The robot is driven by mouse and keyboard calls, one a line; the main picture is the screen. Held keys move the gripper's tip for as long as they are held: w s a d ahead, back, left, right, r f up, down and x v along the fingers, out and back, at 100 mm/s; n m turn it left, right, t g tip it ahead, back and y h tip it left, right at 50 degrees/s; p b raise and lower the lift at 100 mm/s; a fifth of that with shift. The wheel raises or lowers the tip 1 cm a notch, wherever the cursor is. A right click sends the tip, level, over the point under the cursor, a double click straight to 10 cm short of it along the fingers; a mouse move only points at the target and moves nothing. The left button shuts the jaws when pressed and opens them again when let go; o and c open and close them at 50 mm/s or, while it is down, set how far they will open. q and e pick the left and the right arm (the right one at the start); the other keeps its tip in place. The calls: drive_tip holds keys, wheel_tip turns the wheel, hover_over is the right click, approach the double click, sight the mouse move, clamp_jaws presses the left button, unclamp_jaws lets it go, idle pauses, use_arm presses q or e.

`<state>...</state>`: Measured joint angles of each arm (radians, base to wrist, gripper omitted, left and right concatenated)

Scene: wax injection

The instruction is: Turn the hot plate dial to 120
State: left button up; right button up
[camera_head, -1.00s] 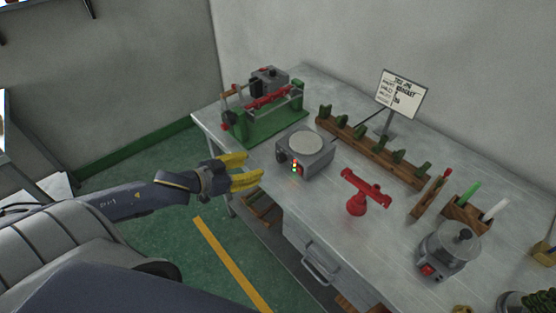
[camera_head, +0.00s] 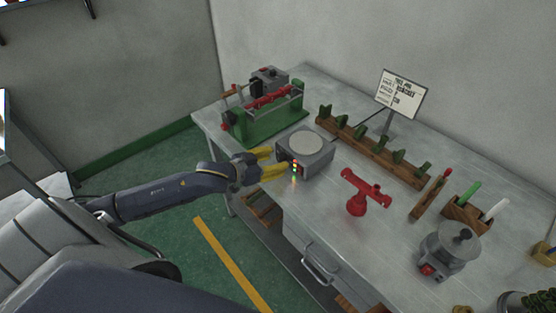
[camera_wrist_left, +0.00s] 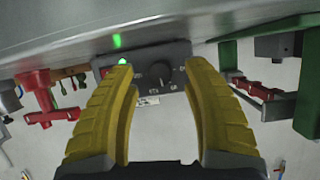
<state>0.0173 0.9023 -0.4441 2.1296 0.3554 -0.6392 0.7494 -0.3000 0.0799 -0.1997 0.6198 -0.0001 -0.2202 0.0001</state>
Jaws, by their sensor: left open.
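The hot plate (camera_head: 312,160) is a grey box with a pale round top, standing near the left front edge of the table. Its front carries small lit lights. In the left wrist view, its dark front panel (camera_wrist_left: 181,87) shows a black round dial (camera_wrist_left: 158,75) with small markings too blurred to read. My left gripper (camera_head: 276,163) has yellow fingers and is at the front of the hot plate. In the left wrist view, the open fingers (camera_wrist_left: 160,82) show on either side of the dial; I cannot tell whether they touch it. My right gripper is not in view.
A green machine with red parts (camera_head: 262,117) stands left of the hot plate. A red stand (camera_head: 358,199) stands to its right. A wooden rack (camera_head: 375,150) lies behind, and a grey pot (camera_head: 450,250) stands at the right. Some table between them is clear.

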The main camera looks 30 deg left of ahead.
use_arm(q)
drive_tip(key=shift+x, duration=0.8)
clamp_jaws()
